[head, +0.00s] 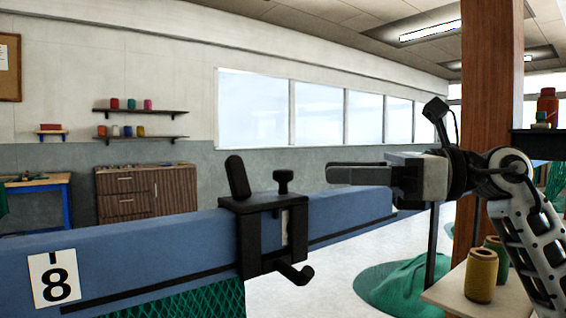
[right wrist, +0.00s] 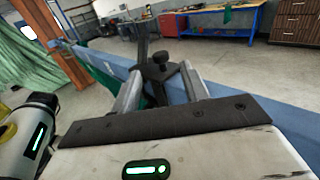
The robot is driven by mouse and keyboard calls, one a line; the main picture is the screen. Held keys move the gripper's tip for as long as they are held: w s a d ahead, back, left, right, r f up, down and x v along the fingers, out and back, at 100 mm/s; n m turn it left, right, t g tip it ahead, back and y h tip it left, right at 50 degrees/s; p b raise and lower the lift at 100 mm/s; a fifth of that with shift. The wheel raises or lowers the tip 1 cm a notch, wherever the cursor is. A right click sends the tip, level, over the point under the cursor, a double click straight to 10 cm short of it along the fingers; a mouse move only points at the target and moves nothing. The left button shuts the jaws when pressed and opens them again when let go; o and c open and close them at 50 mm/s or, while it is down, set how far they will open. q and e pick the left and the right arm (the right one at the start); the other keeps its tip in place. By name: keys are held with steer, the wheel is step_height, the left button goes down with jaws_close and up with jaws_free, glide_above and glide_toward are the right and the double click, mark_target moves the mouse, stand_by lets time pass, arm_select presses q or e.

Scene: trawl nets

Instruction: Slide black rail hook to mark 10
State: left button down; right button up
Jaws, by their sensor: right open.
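The black rail hook (head: 262,235) sits over the blue rail (head: 150,249), with an upright lever, a small knob on top and a hook at its lower front. A white plate with the number 8 (head: 54,279) is on the rail to its left; no mark 10 shows. My right gripper (head: 332,174) is open, to the right of the hook at about the height of its knob, and apart from it in the head view. In the right wrist view the hook's knob and lever (right wrist: 160,65) appear between and beyond the fingers. My left gripper is not in view.
Green netting (head: 190,301) hangs below the rail. A bench with yellow and green spools (head: 481,276) stands at the right, near a wooden post (head: 489,100). A green net heap (head: 410,285) lies on the floor. The space above the rail is clear.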

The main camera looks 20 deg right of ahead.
mark_target(283, 172)
steer(key=p+x, duration=0.1)
steer(key=x, duration=0.7)
steer(key=shift+w+a, duration=0.1)
steer(key=shift+a, duration=0.1)
jaws_close()
